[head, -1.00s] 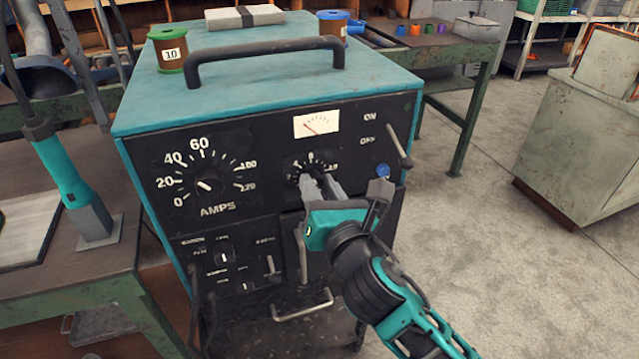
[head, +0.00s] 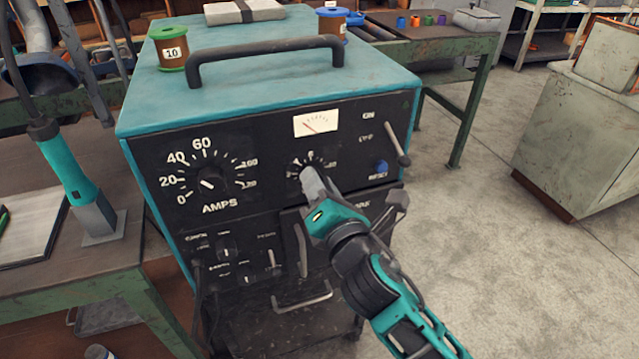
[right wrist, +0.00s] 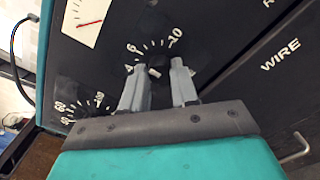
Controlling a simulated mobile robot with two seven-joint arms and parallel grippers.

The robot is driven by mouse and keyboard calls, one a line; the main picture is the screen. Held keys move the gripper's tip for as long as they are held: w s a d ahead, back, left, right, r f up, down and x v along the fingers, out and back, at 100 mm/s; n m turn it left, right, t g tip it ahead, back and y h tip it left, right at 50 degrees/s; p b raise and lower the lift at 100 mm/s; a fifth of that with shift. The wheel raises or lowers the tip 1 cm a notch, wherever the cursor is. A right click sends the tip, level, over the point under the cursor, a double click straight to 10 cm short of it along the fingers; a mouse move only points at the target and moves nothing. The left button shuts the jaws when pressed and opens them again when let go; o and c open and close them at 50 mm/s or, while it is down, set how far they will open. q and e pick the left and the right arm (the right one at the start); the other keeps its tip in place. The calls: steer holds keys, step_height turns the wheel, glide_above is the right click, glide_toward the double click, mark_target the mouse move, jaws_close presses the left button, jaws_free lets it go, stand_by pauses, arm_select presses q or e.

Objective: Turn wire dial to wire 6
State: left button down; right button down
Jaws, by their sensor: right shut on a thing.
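The wire dial is a black knob with a white mark, on a scale of white ticks, below the small meter on the welder's front. In the head view the wire dial (head: 306,166) is mostly covered by my right gripper (head: 314,183), which comes from the lower right. In the right wrist view the knob (right wrist: 155,72) shows between the two grey fingers of the right gripper (right wrist: 158,80), which is shut on it. The scale's 6 and 10 are readable there. Exactly where the knob's mark points is unclear. My left gripper is not in view.
The teal welder (head: 270,78) has an AMPS dial (head: 211,183) left of the wire dial and a lever (head: 398,150) and blue button (head: 381,167) to the right. A handle (head: 265,62) and wire spools (head: 171,52) are on top. Open floor lies to the right.

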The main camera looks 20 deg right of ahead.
steer(key=shift+r, duration=0.1)
steer(key=c, duration=0.9)
jaws_free()
steer(key=shift+o, duration=0.2)
